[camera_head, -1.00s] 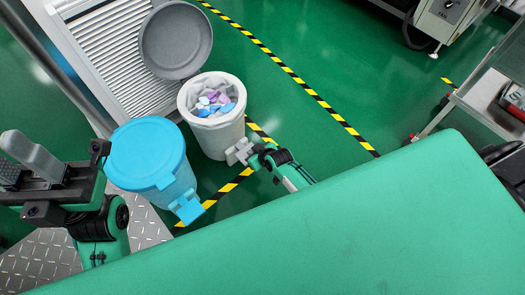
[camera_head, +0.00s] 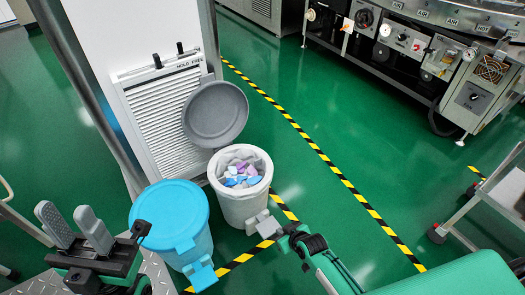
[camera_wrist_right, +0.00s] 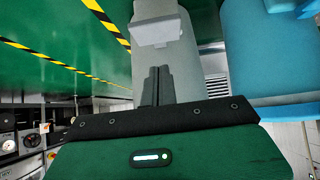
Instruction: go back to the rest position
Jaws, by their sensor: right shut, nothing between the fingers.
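My left gripper (camera_head: 74,228) is at the lower left of the head view, its two grey fingers apart with nothing visible between them. My right gripper (camera_wrist_right: 157,70) shows in the wrist view with its dark fingers together and empty. In the head view my right arm (camera_head: 325,262) reaches in from the lower right, its black wrist close beside the grey pedal (camera_head: 262,225) of the white bin (camera_head: 243,206). I cannot tell whether the right gripper touches the pedal.
The white bin holds several purple, blue and white pieces (camera_head: 241,176); its grey lid (camera_head: 215,113) stands open. A blue bin (camera_head: 168,215) with its lid shut stands left of it. A machine (camera_head: 410,50) and a cart (camera_head: 490,205) are on the right. Green floor between is clear.

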